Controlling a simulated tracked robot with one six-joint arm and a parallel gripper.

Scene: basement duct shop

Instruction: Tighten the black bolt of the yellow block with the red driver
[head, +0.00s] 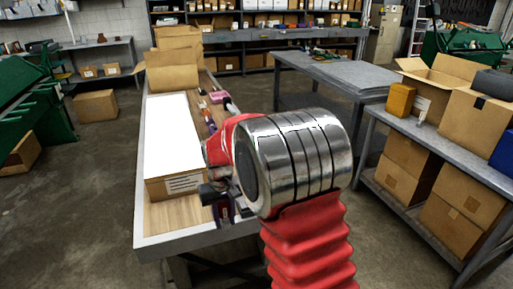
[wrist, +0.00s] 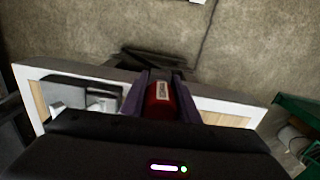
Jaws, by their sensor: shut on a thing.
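My gripper (wrist: 161,80) is shut on a red cylindrical thing with a pale label, which looks like the handle of the red driver (wrist: 160,100). Its dark purple fingers stand on either side of it in the wrist view. The driver's tip is not visible. In the head view my gripper (head: 221,196) is partly hidden by my arm, over the near end of the wood-topped table (head: 165,217). I cannot make out a yellow block with a black bolt in either view; my arm hides part of the table.
A long white-topped carton (head: 171,135) fills the table's left side. Small items, including a pink one (head: 218,97), lie along its right side. An open carton (head: 170,75) stands at the far end. A grey bench (head: 340,75) and a shelf with boxes (head: 478,125) stand right.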

